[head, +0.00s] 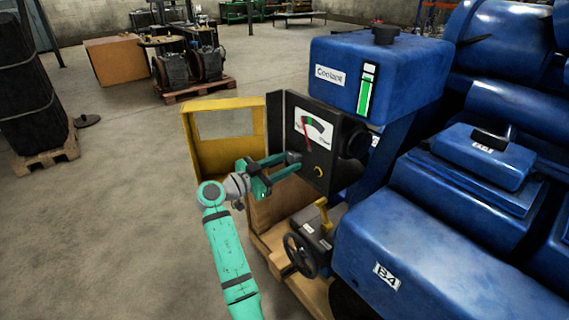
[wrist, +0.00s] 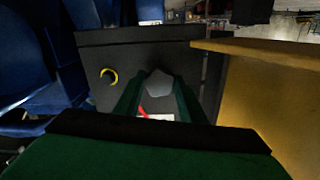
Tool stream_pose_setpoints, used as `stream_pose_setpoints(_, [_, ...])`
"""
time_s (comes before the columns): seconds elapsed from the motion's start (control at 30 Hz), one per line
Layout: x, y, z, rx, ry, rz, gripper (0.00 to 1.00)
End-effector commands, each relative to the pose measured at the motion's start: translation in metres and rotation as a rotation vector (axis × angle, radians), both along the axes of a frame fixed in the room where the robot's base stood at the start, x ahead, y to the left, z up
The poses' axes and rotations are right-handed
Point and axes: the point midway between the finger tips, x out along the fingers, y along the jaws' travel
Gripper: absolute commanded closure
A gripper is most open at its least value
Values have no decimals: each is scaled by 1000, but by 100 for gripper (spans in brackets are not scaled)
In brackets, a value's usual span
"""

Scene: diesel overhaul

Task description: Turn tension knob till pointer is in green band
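The black gauge box (head: 328,138) has a white dial (head: 313,128) with a red pointer (head: 306,128) leaning slightly left. A small green band (head: 309,120) lies near the pointer's upper part; I cannot tell whether the pointer is within it. My gripper (head: 290,161) is at the lower left of the box face. In the wrist view, a grey faceted knob (wrist: 160,83) lies between the fingertips of my gripper (wrist: 160,88), one on each side. I cannot tell whether they press on it. The dial (wrist: 155,116) is mostly hidden there, with a bit of red visible.
A yellow ring (head: 318,172) is on the box face beside my gripper; it also shows in the wrist view (wrist: 108,77). A yellow open panel (head: 190,150) stands left of the box. A black handwheel (head: 300,254) is below, and a blue coolant tank (head: 337,52) is behind.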

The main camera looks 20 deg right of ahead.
Motion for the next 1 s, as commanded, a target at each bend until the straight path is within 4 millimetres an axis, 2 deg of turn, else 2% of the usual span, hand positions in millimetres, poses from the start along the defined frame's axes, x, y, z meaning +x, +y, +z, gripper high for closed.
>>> stream_pose_setpoints(0.03, [0,0,0,0,0,0,77])
stream_pose_setpoints(0.07, [0,0,0,0,0,0,84])
stream_pose_setpoints(0.1, [0,0,0,0,0,0,87])
stream_pose_setpoints(0.47, [0,4,0,-16,46,2,87])
stream_pose_setpoints(0.67, [-1,4,0,-55,158,1,87])
stream_pose_setpoints(1.0, [-2,4,0,-161,450,1,87])
